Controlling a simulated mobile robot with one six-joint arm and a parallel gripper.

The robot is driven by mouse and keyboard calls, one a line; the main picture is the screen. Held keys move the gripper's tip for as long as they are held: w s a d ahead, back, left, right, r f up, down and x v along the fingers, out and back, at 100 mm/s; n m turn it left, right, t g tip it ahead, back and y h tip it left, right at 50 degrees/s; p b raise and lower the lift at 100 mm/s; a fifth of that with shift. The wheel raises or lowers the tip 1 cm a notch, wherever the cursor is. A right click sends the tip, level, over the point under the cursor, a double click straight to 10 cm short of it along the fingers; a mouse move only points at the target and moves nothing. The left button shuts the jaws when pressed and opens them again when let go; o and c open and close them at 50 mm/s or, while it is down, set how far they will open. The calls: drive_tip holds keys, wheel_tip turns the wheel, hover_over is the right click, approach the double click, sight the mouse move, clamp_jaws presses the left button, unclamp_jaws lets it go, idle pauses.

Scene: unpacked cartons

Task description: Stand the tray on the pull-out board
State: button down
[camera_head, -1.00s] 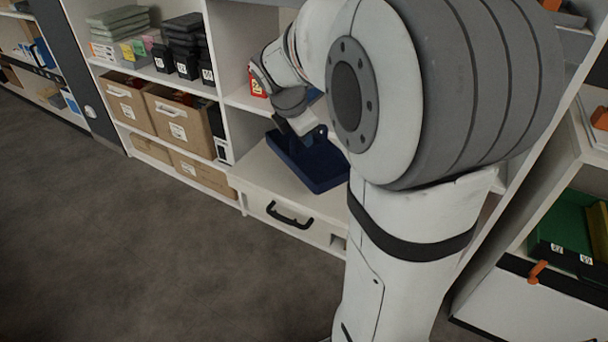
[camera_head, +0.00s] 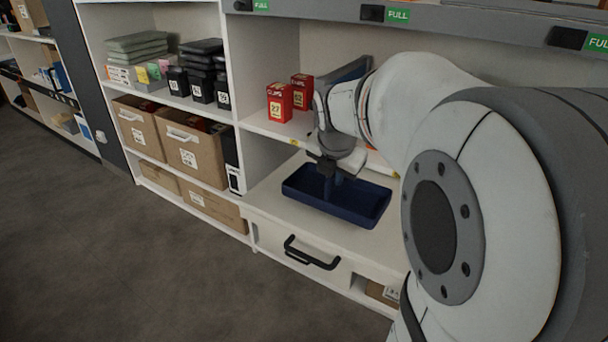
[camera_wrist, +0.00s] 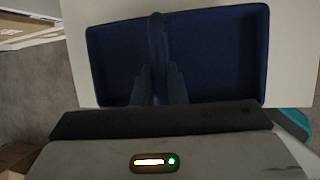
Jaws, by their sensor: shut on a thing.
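The dark blue tray (camera_head: 355,212) is a shallow rectangle with a raised handle across its middle (camera_wrist: 157,40). It lies level over the white pull-out board (camera_head: 275,208). Whether it rests on the board or hangs just above it, I cannot tell. My gripper (camera_head: 328,168) points down and is shut on the tray's handle; the fingers (camera_wrist: 160,85) show around it in the wrist view. The wrist view also shows the tray's far rim and part of the pale board (camera_wrist: 290,50). My wrist hides the tray's near side there.
Red boxes (camera_head: 280,103) stand on the shelf behind the tray. Cardboard boxes (camera_head: 190,150) and black containers (camera_head: 203,70) fill the shelves at left. A drawer front with a black handle (camera_head: 310,253) is below the board. A teal thing (camera_wrist: 294,122) shows at right in the wrist view.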

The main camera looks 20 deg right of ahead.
wheel_tip(320, 180, down, 4)
drive_tip(key=shift+f+b, duration=0.1)
drive_tip(key=shift+b, duration=0.7)
drive_tip(key=shift+f, duration=0.1)
drive_tip(key=c, duration=1.5)
unclamp_jaws()
drive_tip(key=shift+o, duration=0.2)
drive_tip(key=p+v, duration=0.5)
drive_tip(key=v, duration=0.7)
drive_tip(key=s+a+f+m+g+y, duration=0.1)
drive_tip(key=s+a+f+m, duration=0.3)
drive_tip(key=m, duration=0.8)
drive_tip(key=s+a+f+m+g+y, duration=0.1)
drive_tip(key=s+a+f+m, duration=0.4)
drive_tip(key=m, duration=0.8)
drive_tip(key=s+f+g, duration=0.1)
drive_tip(key=s+f, duration=0.2)
drive_tip(key=shift+s+a+f, duration=0.25)
drive_tip(key=shift+a+f, duration=0.05)
drive_tip(key=shift+f, duration=0.1)
